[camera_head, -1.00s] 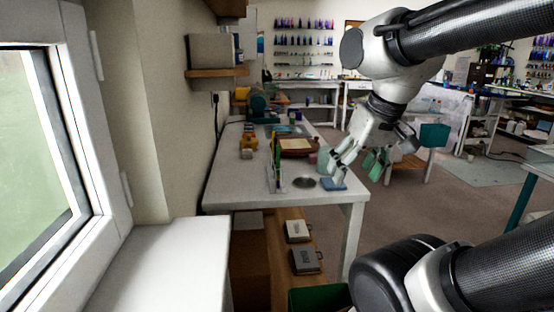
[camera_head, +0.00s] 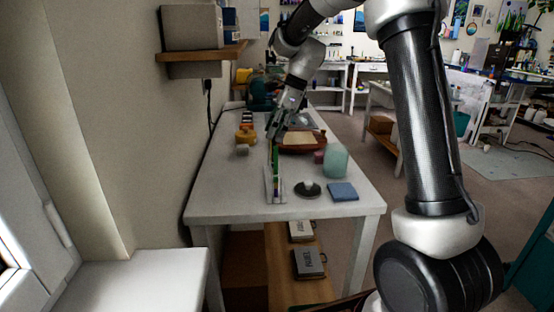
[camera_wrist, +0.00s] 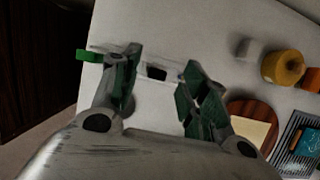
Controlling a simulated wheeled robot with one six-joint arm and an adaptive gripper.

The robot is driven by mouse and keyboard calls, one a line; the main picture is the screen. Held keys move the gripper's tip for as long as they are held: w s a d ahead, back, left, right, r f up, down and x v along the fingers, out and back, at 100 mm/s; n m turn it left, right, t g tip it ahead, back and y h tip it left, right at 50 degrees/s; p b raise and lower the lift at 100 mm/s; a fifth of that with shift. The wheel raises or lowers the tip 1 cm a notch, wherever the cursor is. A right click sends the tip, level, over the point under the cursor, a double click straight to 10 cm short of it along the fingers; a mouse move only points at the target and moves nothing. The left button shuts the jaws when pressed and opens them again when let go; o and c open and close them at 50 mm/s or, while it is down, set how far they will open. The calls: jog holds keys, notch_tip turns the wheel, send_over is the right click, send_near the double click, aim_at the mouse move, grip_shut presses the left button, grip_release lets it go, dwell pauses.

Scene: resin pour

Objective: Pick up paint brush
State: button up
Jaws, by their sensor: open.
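A clear upright holder (camera_head: 268,190) stands near the front of the white table (camera_head: 225,207), with thin upright items in it. A green, stick-like item (camera_head: 276,158) rises from it and may be the paint brush; its tip is too small to tell. My gripper (camera_head: 275,128) is above the holder, pointing down, its fingers near the top of the green item. In the wrist view, my gripper (camera_wrist: 160,80) is open, with a clear and dark part of the holder (camera_wrist: 157,72) showing between the fingers. A green end (camera_wrist: 88,56) lies outside the left finger. Nothing is held.
A dark disc (camera_head: 308,190), a blue square (camera_head: 343,192) and a teal cup (camera_head: 336,160) stand right of the holder. A wall shelf (camera_head: 200,52) hangs at left.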

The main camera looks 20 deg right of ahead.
jog(key=x, duration=0.6)
jog(key=shift+s+d+f, duration=0.1)
jog(key=shift+f, duration=0.15)
jog(key=c, duration=1)
